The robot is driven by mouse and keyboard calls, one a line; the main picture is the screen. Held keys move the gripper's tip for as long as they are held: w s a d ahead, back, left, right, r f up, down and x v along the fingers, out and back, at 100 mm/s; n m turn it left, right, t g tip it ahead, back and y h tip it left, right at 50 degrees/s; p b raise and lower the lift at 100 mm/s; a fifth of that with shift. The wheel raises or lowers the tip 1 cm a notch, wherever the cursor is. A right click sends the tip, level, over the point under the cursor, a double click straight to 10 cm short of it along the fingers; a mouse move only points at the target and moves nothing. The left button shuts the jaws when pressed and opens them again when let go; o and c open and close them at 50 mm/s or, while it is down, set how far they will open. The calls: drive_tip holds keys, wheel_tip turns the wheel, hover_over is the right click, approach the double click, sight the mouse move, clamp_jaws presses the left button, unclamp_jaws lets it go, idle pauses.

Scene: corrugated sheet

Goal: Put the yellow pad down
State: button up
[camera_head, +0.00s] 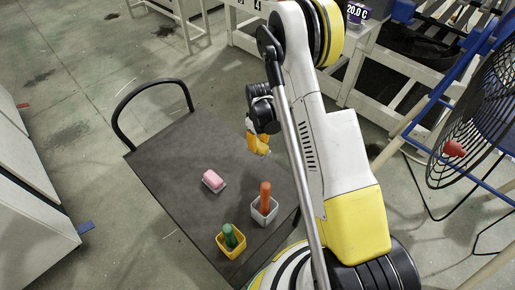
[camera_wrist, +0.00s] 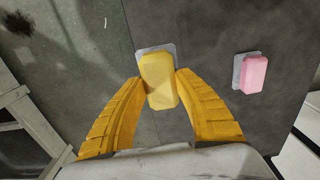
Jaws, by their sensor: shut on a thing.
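In the wrist view the yellow pad (camera_wrist: 158,80) is between the two yellow fingers of my gripper (camera_wrist: 158,90), which are shut on its sides. A light grey plate (camera_wrist: 143,51) shows behind the pad's far end; whether the pad touches it I cannot tell. In the head view my gripper (camera_head: 258,143) is over the far right part of the dark table (camera_head: 165,150). The pad is hard to tell apart from the yellow fingers there.
A pink pad (camera_head: 212,179) lies on a light plate mid-table; it also shows in the wrist view (camera_wrist: 254,74). A grey cup (camera_head: 264,214) with an orange object and a yellow cup (camera_head: 231,246) with a green object stand nearer. The table's left part is bare.

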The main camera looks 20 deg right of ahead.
drive_tip(key=w+a+f+b, duration=0.1)
drive_tip(key=a, duration=0.1)
drive_tip(key=w+a+f+b, duration=0.1)
drive_tip(key=a+f, duration=0.1)
drive_tip(key=a, duration=0.1)
drive_tip(key=w+a+f+b, duration=0.1)
drive_tip(key=a+f, duration=0.1)
drive_tip(key=shift+w+a+f, duration=0.2)
drive_tip(key=shift+a, duration=0.05)
wheel_tip(320, 180, down, 3)
drive_tip(key=shift+a+r+b, duration=0.1)
drive_tip(key=shift+r+b, duration=0.1)
drive_tip(key=shift+b, duration=0.65)
drive_tip(key=shift+f, duration=0.4)
clamp_jaws()
drive_tip(key=o, duration=1.1)
unclamp_jaws()
drive_tip(key=shift+o, duration=0.2)
